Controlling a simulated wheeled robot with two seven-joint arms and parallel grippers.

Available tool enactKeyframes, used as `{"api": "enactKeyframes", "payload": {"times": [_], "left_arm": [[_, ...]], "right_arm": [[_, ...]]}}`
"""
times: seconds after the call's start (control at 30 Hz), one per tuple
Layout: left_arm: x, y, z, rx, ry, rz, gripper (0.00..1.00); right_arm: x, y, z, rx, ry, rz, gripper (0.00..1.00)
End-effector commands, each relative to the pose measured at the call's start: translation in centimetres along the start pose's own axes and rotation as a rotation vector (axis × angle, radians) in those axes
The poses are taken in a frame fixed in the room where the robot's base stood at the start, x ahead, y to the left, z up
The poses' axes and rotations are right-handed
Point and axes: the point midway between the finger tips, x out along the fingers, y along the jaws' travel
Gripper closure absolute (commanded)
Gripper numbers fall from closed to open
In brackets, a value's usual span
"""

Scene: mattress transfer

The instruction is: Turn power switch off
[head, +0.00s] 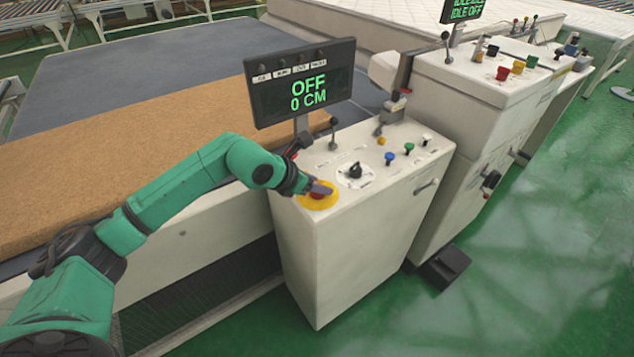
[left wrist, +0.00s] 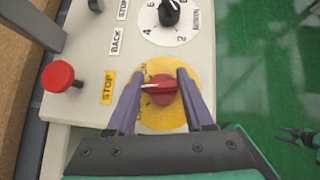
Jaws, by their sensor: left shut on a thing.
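The power switch is a red rotary knob (left wrist: 163,88) with a pale pointer line, on a round yellow plate (left wrist: 180,118). The yellow plate also shows in the head view (head: 329,202), at the near left corner of the control cabinet's top. My left gripper (left wrist: 160,85) has its two purple fingers on either side of the knob and is shut on it. In the head view my left gripper (head: 319,190) covers much of the knob. A small dark, claw-like part at the right edge of the left wrist view (left wrist: 300,136) may be my right gripper.
The cabinet (head: 350,250) carries a display (head: 300,82) reading "OFF 0 CM". A red stop button (left wrist: 58,77) and a black dial (left wrist: 169,13) sit close to the switch. A brown mattress (head: 120,165) lies at left. Green floor is open at right.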

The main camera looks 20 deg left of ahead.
Motion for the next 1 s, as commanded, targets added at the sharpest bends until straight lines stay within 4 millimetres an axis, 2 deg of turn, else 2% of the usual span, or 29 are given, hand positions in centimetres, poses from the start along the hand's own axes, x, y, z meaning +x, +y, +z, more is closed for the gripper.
{"api": "enactKeyframes", "payload": {"times": [0.6,1.0], "left_arm": [[0.1,0.0,0.0,-0.366,-0.009,0.365,1.00],[-0.1,0.1,0.1,-0.457,-0.005,0.454,1.00]], "right_arm": [[5.2,-0.1,0.5,0.000,-0.001,0.000,0.50],[6.4,-0.1,0.6,0.000,-0.001,0.000,0.50]]}}
